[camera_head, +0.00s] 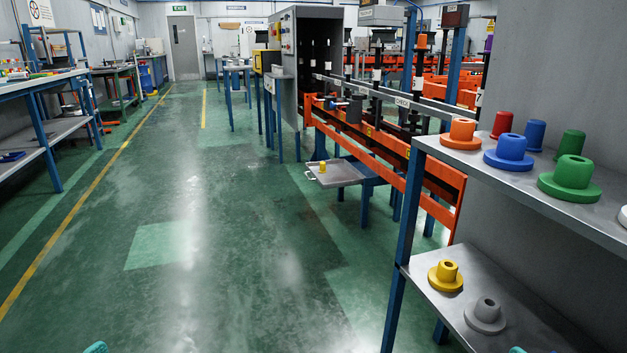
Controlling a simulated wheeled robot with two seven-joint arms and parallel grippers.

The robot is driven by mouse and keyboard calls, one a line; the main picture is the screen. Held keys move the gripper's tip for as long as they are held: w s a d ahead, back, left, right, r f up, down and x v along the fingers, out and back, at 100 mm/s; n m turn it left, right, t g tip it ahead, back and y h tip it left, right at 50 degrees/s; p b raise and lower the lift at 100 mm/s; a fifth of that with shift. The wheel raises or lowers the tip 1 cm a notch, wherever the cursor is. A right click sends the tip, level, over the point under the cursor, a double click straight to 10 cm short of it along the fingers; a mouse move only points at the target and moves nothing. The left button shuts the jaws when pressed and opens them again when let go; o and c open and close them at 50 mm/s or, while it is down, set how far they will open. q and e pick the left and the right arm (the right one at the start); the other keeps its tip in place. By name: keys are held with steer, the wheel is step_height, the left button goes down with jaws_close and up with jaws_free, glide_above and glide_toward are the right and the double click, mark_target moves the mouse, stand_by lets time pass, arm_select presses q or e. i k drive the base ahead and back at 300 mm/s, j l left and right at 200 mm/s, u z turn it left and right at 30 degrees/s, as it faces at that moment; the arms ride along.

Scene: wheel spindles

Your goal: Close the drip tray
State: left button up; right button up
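The drip tray (345,176) is a shallow grey metal tray in the middle of the head view. It sticks out to the left from under the orange machine frame, low above the floor, and looks pulled out. A small yellow piece (322,167) is at its left end. A small teal tip of my left side (97,348) shows at the bottom edge, and another of my right side (517,350) further right. Both are far from the tray. Only these tips show, so I cannot see whether the grippers are open or shut.
A grey shelf rack (540,190) with blue posts stands close at the right, carrying coloured flanged spindles such as an orange one (461,134). A workbench (45,82) stands at the left. The green floor (220,260) between them is clear up to the tray.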

mark_target(340, 174)
steer(key=i+j+z, duration=0.4)
steer(key=i+j, duration=0.15)
steer(key=i, duration=0.75)
steer(key=i+j+z, duration=0.35)
steer(key=i+j, duration=0.65)
steer(key=i, duration=0.25)
steer(key=i+j+z, duration=0.4)
steer(key=i+j, duration=0.65)
steer(key=j, duration=0.2)
